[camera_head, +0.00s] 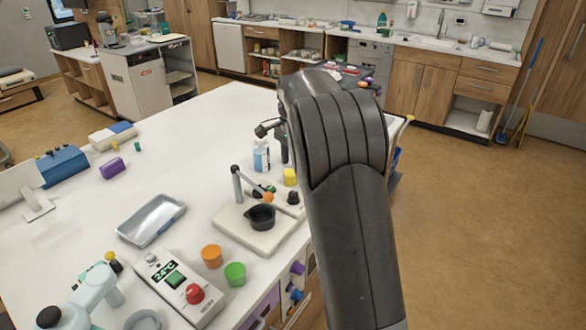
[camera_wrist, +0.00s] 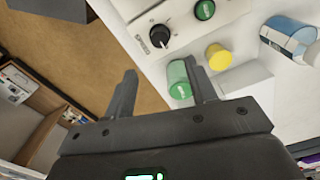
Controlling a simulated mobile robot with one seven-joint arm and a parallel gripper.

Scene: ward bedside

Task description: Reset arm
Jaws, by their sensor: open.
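My gripper (camera_wrist: 160,88) shows in the wrist view with its two dark fingers spread apart and nothing between them. Behind the fingers are the edge of the white table (camera_wrist: 160,72) and the brown floor. A green cylinder (camera_wrist: 179,80) lies beyond the right finger, partly hidden by it; I cannot tell if they touch. In the head view my dark arm rises over the right side of the white table (camera_head: 185,125) and hides part of its right edge. The gripper is mostly hidden behind the arm there.
Near the gripper stand a yellow cap (camera_wrist: 218,57), a white-and-blue bottle (camera_wrist: 287,38) and a device with a black knob (camera_wrist: 160,36). A stirrer plate (camera_head: 240,230), metal tray (camera_head: 150,220) and orange cup (camera_head: 211,256) stand left of my arm. Floor (camera_head: 480,220) on the right is clear.

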